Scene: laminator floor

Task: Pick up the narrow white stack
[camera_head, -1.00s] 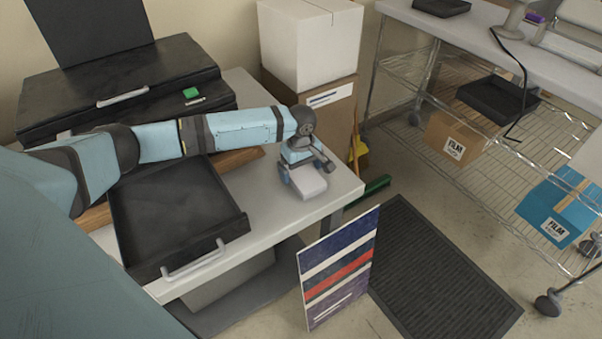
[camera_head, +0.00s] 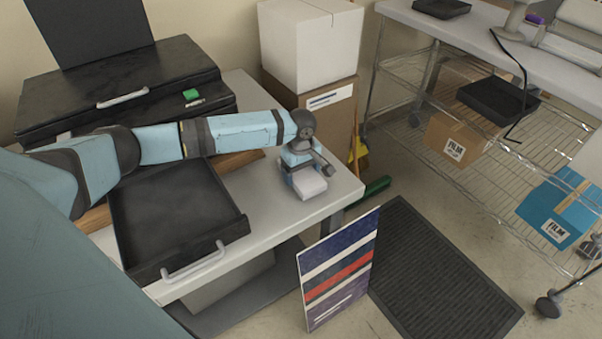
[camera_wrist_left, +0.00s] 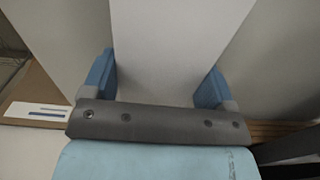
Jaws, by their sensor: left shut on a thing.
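The narrow white stack (camera_head: 309,184) is at the right end of the light grey table, near its corner. My left gripper (camera_head: 301,178) is over it and shut on it. In the left wrist view the stack (camera_wrist_left: 167,45) runs between the two blue fingers of the gripper (camera_wrist_left: 158,82), one on each side. I cannot tell whether its underside touches the table. My right gripper is in neither view.
A black tray (camera_head: 180,215) with a handle lies left of the gripper, with a black machine (camera_head: 120,85) behind. White (camera_head: 310,45) and brown boxes stand behind the table corner. A striped board (camera_head: 338,272) stands in front. A wire-shelf cart (camera_head: 480,160) is at right.

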